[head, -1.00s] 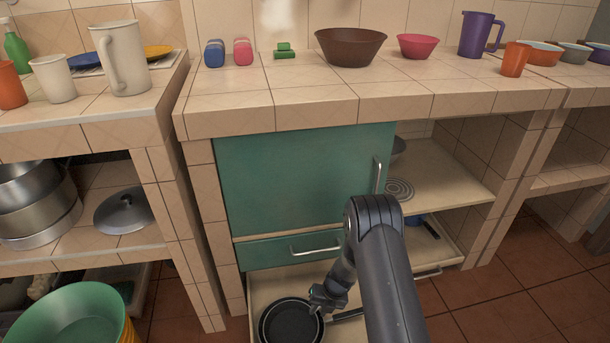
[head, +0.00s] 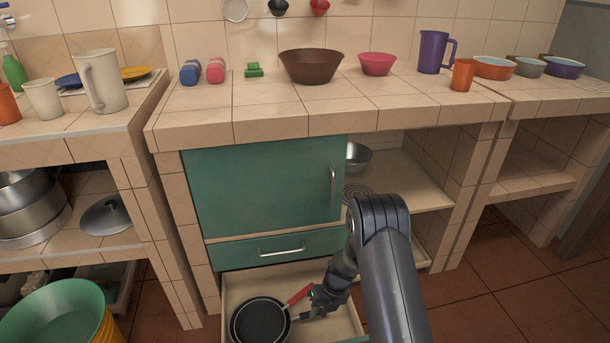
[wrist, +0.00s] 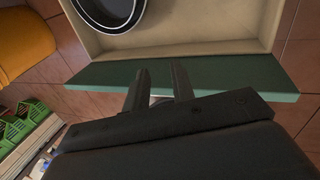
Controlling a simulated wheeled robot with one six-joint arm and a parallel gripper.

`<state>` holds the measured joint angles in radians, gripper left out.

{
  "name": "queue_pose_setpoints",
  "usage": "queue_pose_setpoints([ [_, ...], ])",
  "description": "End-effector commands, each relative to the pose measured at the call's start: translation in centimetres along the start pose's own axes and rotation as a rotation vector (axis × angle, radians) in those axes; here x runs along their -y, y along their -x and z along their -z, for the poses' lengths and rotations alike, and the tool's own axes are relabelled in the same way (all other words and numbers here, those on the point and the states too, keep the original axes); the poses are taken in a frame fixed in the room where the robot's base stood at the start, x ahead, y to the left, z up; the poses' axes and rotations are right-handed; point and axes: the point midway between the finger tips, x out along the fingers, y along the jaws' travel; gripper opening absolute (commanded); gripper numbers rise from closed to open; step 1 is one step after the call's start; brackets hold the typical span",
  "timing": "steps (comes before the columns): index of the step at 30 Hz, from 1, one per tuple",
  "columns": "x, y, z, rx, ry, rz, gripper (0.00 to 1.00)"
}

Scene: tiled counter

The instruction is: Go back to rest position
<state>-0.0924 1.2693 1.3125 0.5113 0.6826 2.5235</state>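My gripper (head: 316,299) hangs above the open lower drawer, just right of the pans. In the wrist view its two fingers (wrist: 161,75) are apart, with no pan between them; a small pale patch shows between their bases. Dark frying pans (head: 260,322), seemingly nested, lie in the left part of the drawer (head: 345,322). A red handle (head: 298,294) points up and right beside my gripper. The pans' rim also shows at the top of the wrist view (wrist: 108,27), apart from the fingers. My arm hides part of the drawer's right side.
The green door (head: 265,190) and the upper drawer (head: 275,248) are shut. A metal bowl (head: 357,157) stands on the open shelf. Bowls and a purple jug (head: 433,52) stand on the counter (head: 300,108). A green tub (head: 55,315) is at lower left.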

Motion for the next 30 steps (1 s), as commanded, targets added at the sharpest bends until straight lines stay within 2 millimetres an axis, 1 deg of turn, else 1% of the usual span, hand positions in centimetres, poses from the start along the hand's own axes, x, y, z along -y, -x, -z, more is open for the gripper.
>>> queue_pose_setpoints([
  [3,-0.1,0.7,-0.2,-0.048,0.166,0.001,0.24],
  [9,0.1,2.0,-0.2,-0.131,0.423,0.004,0.24],
  [15,0.3,3.1,-0.2,-0.194,0.619,0.007,0.24],
  [21,0.5,3.6,-0.1,-0.228,0.719,0.007,0.24],
  [30,0.5,3.8,-0.1,-0.235,0.738,0.007,0.24],
])
